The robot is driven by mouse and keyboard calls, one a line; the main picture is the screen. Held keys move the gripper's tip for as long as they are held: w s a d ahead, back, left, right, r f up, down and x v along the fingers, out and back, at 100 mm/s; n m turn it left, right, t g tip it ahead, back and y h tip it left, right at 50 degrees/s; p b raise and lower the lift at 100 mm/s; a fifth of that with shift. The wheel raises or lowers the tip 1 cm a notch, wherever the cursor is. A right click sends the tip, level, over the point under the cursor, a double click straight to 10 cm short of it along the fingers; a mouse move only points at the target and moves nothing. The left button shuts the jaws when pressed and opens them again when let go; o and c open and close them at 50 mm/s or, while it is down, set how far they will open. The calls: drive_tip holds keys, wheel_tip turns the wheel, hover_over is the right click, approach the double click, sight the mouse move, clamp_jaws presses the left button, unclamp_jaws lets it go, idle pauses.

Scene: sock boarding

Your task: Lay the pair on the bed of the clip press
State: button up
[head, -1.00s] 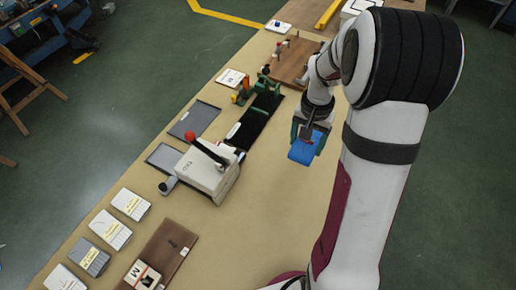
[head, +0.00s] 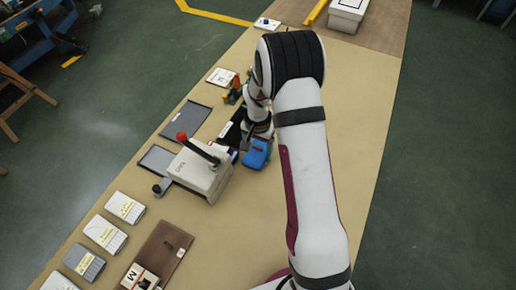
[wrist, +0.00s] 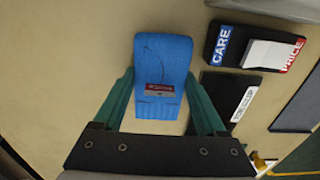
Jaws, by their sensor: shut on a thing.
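The pair is a folded blue sock bundle with a red-and-white band (wrist: 160,89) near its cuff. It shows in the wrist view (wrist: 162,55) and in the head view (head: 256,156). My gripper (wrist: 160,76) is shut on it, with a green finger at each side. The clip press's black bed (wrist: 218,86) has a white label that seems to read "TOE CLIP".
A white machine with a red-knobbed lever (head: 200,175) stands close to the pair. A black block with CARE and PRICE labels (wrist: 213,53) lies near the bed. Grey trays (head: 186,119) lie behind. The table right of my arm is clear (head: 365,120).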

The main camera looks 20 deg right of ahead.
sight(258, 151)
drive_tip(key=o, duration=1.5)
drive_tip(key=shift+c, duration=0.2)
drive_tip(key=shift+r, duration=0.1)
wheel_tip(258, 151, up, 12)
drive_tip(key=s+a+r+n, duration=0.1)
drive_tip(key=s+a+r, duration=0.4)
drive_tip(key=s+r, duration=0.45)
drive_tip(key=s+a+n+y, duration=0.1)
drive_tip(key=s+a, duration=0.1)
drive_tip(key=s, duration=0.7)
drive_tip(key=s+a+n, duration=0.1)
drive_tip(key=s+a, duration=0.1)
drive_tip(key=s, duration=0.7)
drive_tip(key=shift+s+f+y, duration=0.15)
drive_tip(key=shift+s+y, duration=0.2)
drive_tip(key=shift+y, duration=0.05)
